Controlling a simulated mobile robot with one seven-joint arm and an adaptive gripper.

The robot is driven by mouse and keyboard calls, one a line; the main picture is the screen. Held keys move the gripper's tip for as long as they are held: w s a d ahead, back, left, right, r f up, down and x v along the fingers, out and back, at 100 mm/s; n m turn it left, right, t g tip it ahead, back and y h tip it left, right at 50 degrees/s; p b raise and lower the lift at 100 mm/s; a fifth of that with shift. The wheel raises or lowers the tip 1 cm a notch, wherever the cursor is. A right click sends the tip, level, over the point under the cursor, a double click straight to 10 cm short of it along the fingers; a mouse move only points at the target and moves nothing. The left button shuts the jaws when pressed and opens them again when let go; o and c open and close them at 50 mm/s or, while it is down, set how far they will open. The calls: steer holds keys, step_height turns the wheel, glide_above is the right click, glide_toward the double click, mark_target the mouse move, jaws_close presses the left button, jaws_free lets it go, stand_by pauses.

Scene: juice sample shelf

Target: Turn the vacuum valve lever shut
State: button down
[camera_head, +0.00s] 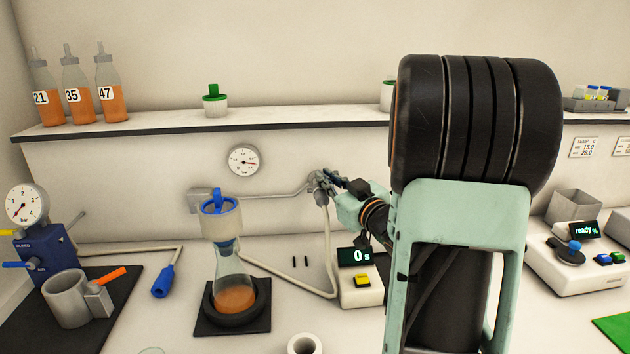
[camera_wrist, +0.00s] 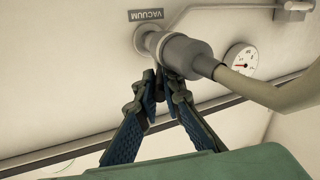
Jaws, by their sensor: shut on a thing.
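The vacuum valve (camera_head: 318,184) is on the back wall below the shelf, at the end of a grey pipe. In the wrist view the grey valve body (camera_wrist: 186,54) sits beside a VACUUM label (camera_wrist: 146,15), which appears upside down. My gripper (camera_head: 335,183) is at the valve, reaching in from the right in the head view. In the wrist view its fingertips (camera_wrist: 162,86) are closed together against the underside of the valve, shut on the lever. The lever itself is almost wholly hidden between the fingers, so its angle cannot be told.
A pale hose (camera_head: 328,250) runs from the valve down to the filter flask (camera_head: 235,275). A round gauge (camera_head: 244,160) is on the wall left of the valve. A timer (camera_head: 360,285) reading 0 s stands below my gripper. The shelf (camera_head: 290,124) runs above.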

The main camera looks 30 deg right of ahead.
steer(key=shift+w+d+r+n+y, duration=0.15)
steer(key=shift+r+n+y, duration=0.15)
steer(key=shift+n+y, duration=0.4)
steer(key=shift+y, duration=0.3)
steer(key=c, duration=2.1)
jaws_free()
steer(key=shift+f, duration=0.1)
steer(key=shift+o, duration=0.3)
steer(key=shift+f, duration=0.1)
steer(key=s+d, duration=0.1)
steer(key=s, duration=1.1)
steer(key=shift+d, duration=0.3)
steer(key=shift+c, duration=0.4)
